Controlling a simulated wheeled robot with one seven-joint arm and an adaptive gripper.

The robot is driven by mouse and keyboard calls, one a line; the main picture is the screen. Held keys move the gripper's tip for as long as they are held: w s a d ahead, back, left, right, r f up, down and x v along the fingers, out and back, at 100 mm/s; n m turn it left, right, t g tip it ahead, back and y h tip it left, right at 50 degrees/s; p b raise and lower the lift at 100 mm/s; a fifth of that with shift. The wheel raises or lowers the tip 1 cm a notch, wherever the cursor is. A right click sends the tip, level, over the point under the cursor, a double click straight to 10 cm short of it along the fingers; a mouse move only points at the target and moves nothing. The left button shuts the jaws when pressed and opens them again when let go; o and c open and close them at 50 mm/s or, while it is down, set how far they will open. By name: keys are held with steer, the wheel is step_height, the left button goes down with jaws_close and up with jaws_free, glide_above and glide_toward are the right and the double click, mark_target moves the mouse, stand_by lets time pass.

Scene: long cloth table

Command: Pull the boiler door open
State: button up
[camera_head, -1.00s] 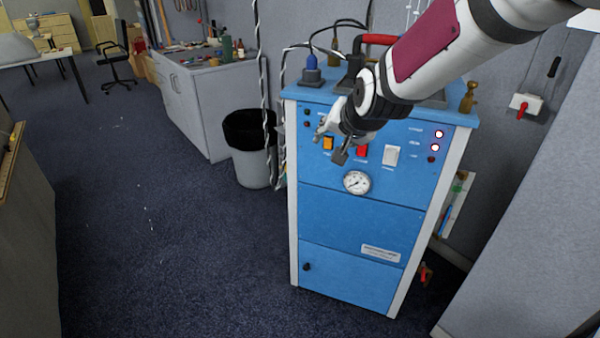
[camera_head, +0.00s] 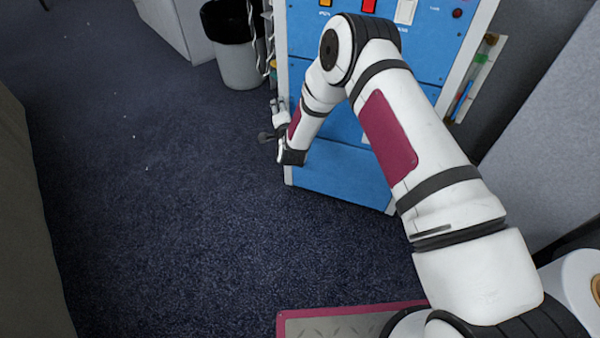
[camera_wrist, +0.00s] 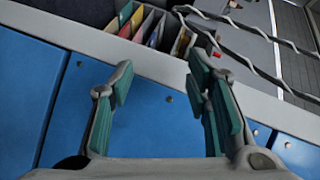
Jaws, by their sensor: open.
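The boiler is a blue cabinet with a white frame (camera_head: 282,60), partly hidden behind my arm in the head view. Its lower blue door panel (camera_head: 345,187) looks shut. The small dark knob at the door's left side is not visible now; my arm or gripper seems to cover that area. My gripper (camera_head: 270,121) is beside the boiler's left edge, in front of the lower part. In the wrist view my gripper (camera_wrist: 162,80) is open, its teal-padded fingers apart and empty over blue panels (camera_wrist: 140,115) with small round dark dots. Contact is not clear.
A bin with a black liner (camera_head: 233,65) stands left of the boiler, with twisted cables beside it. A grey partition (camera_head: 545,130) is close on the right. Coloured folders (camera_wrist: 150,25) show past the boiler edge. Carpet (camera_head: 170,220) in front and left is clear.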

steer(key=s+d+f+m+t+h+b, duration=0.1)
steer(key=s+f+m+b, duration=0.3)
steer(key=f, duration=0.6)
steer(key=s+d+f+t+h+b, duration=0.1)
steer(key=s+d+f+h, duration=0.1)
steer(key=s+f, duration=0.5)
steer(key=s+d+f+m+t+h+b, duration=0.1)
steer(key=s+f+m+b, duration=0.15)
steer(key=f, duration=0.95)
steer(key=w+d+b, duration=0.2)
steer(key=w+b, duration=0.3)
steer(key=w, duration=0.8)
steer(key=shift+w+r+b, duration=0.25)
steer(key=shift+b, duration=0.15)
jaws_close()
